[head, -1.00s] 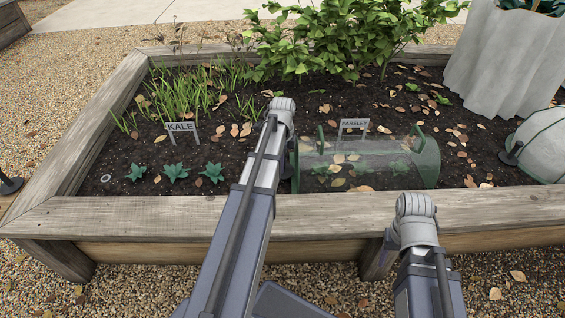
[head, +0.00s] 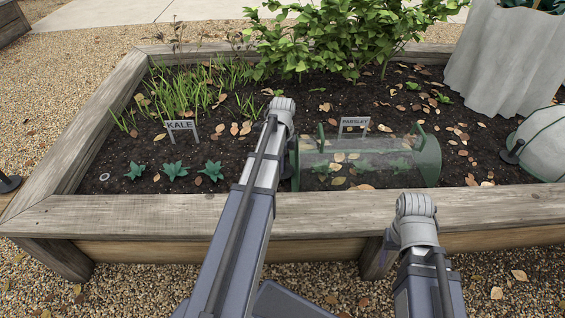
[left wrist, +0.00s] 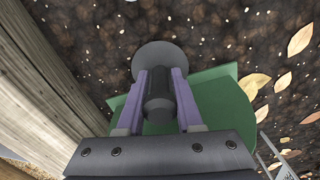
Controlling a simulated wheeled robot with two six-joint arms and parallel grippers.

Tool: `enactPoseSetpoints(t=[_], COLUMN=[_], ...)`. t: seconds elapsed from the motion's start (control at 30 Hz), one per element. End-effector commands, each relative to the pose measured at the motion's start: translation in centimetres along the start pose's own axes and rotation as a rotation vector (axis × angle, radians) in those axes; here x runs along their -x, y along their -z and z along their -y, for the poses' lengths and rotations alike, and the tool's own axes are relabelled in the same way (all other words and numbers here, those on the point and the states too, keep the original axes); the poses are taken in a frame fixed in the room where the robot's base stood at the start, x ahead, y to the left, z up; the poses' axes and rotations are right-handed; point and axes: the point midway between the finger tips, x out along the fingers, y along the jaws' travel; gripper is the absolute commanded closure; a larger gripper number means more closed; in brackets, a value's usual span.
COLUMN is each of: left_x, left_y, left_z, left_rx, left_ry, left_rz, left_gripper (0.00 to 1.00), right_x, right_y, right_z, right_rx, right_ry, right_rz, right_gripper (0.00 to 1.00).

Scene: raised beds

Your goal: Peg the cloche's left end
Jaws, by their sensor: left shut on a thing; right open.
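The cloche (head: 365,158) is a clear green tunnel with green end panels, lying on the soil by the bed's front board. Its left end panel (head: 294,166) is partly behind my left arm, and a green panel (left wrist: 238,112) shows in the left wrist view. My left gripper (left wrist: 158,95) is shut on a dark peg (left wrist: 158,82) with a wide grey disc at its far end. The disc is close over the soil; I cannot tell whether it touches. In the head view my left arm hides this gripper. My right wrist is over the front board, its fingers unseen.
The wooden front board (head: 150,215) runs between me and the soil. Kale seedlings (head: 174,171) grow left of my left arm, with a KALE sign (head: 180,125) behind. A PARSLEY sign (head: 355,122) stands behind the cloche.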

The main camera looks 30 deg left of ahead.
Motion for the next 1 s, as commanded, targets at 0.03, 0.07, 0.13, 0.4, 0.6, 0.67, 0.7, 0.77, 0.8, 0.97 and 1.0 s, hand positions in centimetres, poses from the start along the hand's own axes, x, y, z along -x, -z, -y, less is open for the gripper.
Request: enactPoseSetpoints(t=[0.03, 0.07, 0.13, 0.4, 0.6, 0.67, 0.7, 0.77, 0.8, 0.97, 1.0], left_x=[-0.15, -0.20, -0.30, -0.68, -0.97, -0.86, -0.86, -0.86, -0.86, -0.85, -0.85], left_y=[0.00, 0.00, 0.00, 0.00, 0.00, 0.00, 0.00, 0.00, 0.00, 0.00, 0.00], left_z=[0.00, 0.00, 0.00, 0.00, 0.00, 0.00, 0.00, 0.00, 0.00, 0.00, 0.00], left_rx=[0.000, 0.000, 0.000, 0.000, 0.000, 0.000, 0.000, 0.000, 0.000, 0.000, 0.000], left_ry=[0.000, 0.000, 0.000, 0.000, 0.000, 0.000, 0.000, 0.000, 0.000, 0.000, 0.000], left_rz=[0.000, 0.000, 0.000, 0.000, 0.000, 0.000, 0.000, 0.000, 0.000, 0.000, 0.000], left_gripper=[1.00, 1.00, 1.00, 1.00, 1.00, 0.58, 0.54, 0.47, 0.43, 0.30, 0.30], right_x=[-0.15, -0.19, -0.29, -0.68, -0.96, -0.85, -0.85, -0.85, -0.85, -0.85, -0.85], right_y=[0.01, 0.01, 0.02, 0.04, 0.05, 0.05, 0.05, 0.04, 0.05, 0.05, 0.05], right_z=[0.01, 0.02, 0.03, 0.07, 0.09, 0.09, 0.09, 0.08, 0.09, 0.09, 0.09], right_rx=[0.000, 0.000, 0.000, 0.000, 0.000, 0.000, 0.000, 0.000, 0.000, 0.000, 0.000], right_ry=[0.000, 0.000, 0.000, 0.000, 0.000, 0.000, 0.000, 0.000, 0.000, 0.000, 0.000], right_rz=[0.000, 0.000, 0.000, 0.000, 0.000, 0.000, 0.000, 0.000, 0.000, 0.000, 0.000], right_gripper=[0.43, 0.43, 0.43, 0.43, 0.43, 0.43, 0.43, 0.43, 0.43, 0.43, 0.43])
